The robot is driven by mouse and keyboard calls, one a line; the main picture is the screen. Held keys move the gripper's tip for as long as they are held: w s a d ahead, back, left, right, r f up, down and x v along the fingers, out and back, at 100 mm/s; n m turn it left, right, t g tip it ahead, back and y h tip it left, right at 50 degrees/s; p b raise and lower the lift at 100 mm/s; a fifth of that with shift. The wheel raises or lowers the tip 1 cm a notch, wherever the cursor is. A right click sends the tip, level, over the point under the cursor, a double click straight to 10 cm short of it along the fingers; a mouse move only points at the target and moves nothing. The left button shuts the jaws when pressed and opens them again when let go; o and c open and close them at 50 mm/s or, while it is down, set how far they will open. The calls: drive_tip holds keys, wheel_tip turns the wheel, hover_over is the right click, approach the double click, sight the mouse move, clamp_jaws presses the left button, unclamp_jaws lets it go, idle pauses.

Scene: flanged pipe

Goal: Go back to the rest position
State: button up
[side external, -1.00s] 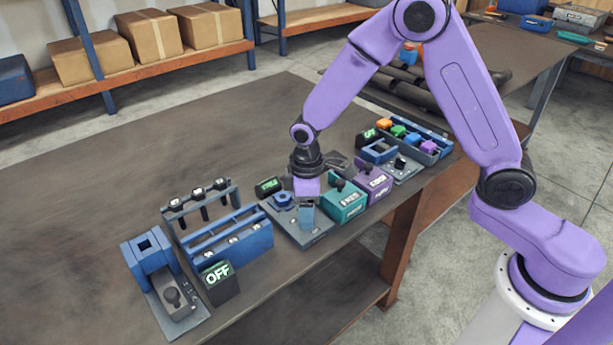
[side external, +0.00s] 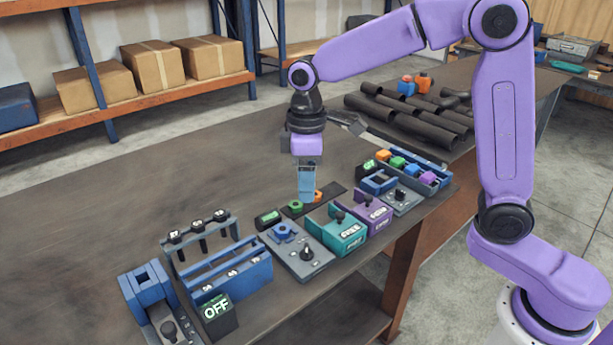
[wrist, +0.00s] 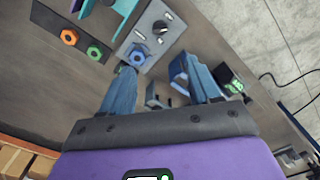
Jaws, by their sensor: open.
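My gripper (side external: 306,198) hangs pointing down above the workbench, behind the grey plate (side external: 317,262) with a blue ring part (side external: 283,231) and a black knob (side external: 307,253). Its blue fingers look empty. In the wrist view my gripper (wrist: 163,82) shows two fingers spread wide, with nothing held between them. In the side view the fingers partly cover a dark strip with a green nut (side external: 296,206) and an orange nut (side external: 317,196).
Teal (side external: 342,236) and purple (side external: 371,216) boxes stand to the right of the plate. A blue rack (side external: 228,271) and a black OFF display (side external: 218,317) stand to the left. Dark pipes (side external: 410,117) lie at the back right. The bench's left half is mostly clear.

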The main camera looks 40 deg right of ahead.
idle(0.3)
drive_tip(key=s+d+f+n, duration=0.1)
drive_tip(key=s+d, duration=0.4)
drive_tip(key=s, duration=0.8)
drive_tip(key=s+d+f+n, duration=0.1)
drive_tip(key=s+d, duration=0.4)
drive_tip(key=s, duration=0.8)
drive_tip(key=shift+s+d+f+n, duration=0.15)
drive_tip(key=shift+s+f+n, duration=0.05)
drive_tip(key=shift+n, duration=0.1)
drive_tip(key=shift+s+d, duration=0.15)
drive_tip(key=shift+s, duration=0.1)
drive_tip(key=c, duration=0.4)
drive_tip(key=shift+c, duration=0.2)
wheel_tip(320, 180, up, 2)
drive_tip(key=m+g+y, duration=0.1)
drive_tip(key=m+g, duration=0.2)
drive_tip(key=m, duration=1.2)
hover_over(306, 247)
drive_tip(key=s+d, duration=0.3)
drive_tip(key=s, duration=0.1)
drive_tip(key=w+d+m+y, duration=0.2)
drive_tip(key=w+m, duration=0.4)
drive_tip(key=w, duration=0.3)
drive_tip(key=x, duration=1.8)
